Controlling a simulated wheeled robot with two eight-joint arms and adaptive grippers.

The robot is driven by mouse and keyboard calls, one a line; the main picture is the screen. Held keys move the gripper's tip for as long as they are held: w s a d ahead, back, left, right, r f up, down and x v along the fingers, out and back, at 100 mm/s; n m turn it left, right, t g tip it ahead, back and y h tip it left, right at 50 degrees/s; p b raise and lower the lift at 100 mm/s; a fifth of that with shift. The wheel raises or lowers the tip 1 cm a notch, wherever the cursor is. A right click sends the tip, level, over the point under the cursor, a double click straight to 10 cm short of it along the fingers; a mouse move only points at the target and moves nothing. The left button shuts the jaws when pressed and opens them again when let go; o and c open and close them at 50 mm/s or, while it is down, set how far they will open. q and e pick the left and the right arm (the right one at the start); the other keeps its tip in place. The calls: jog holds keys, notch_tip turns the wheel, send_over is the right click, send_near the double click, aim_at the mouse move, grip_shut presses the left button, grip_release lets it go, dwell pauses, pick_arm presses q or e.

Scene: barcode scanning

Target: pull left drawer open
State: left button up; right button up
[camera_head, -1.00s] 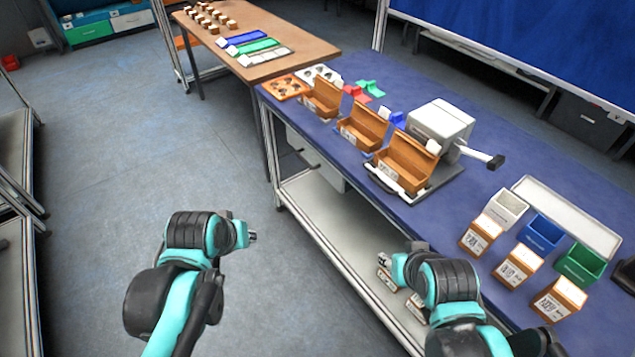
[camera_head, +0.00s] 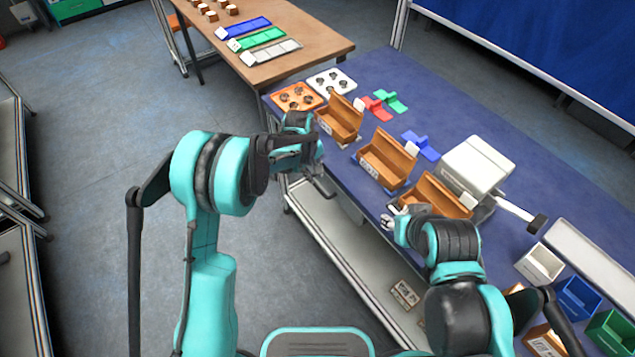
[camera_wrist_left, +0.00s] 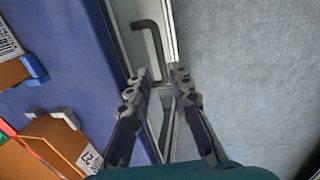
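The left drawer shows in the left wrist view as a pale front strip (camera_wrist_left: 128,42) under the blue table's edge. Its dark bent handle (camera_wrist_left: 152,42) stands out from it. My left gripper (camera_wrist_left: 158,80) is open, its two fingers apart, with the handle just past and between the fingertips, not clasped. In the head view my left gripper (camera_head: 322,182) is at the table's front left edge, and the arm hides most of the drawer. My right gripper (camera_head: 392,218) is by the front edge near the third brown box; its fingers are too small to judge.
Open brown boxes (camera_head: 340,120) stand along the front of the blue table (camera_head: 440,110), close above my left gripper. A white device (camera_head: 478,165) with a lever is to the right. A lower shelf (camera_head: 335,245) runs underneath.

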aim_at(318, 187)
pick_arm(q)
jog(key=f, duration=0.2)
jog(key=f+b, duration=0.1)
jog(key=f, duration=0.2)
jog(key=w+d+f+b, duration=0.1)
jog(key=f, duration=0.1)
jog(key=shift+f, duration=0.2)
jog(key=shift+c, duration=0.2)
grip_shut()
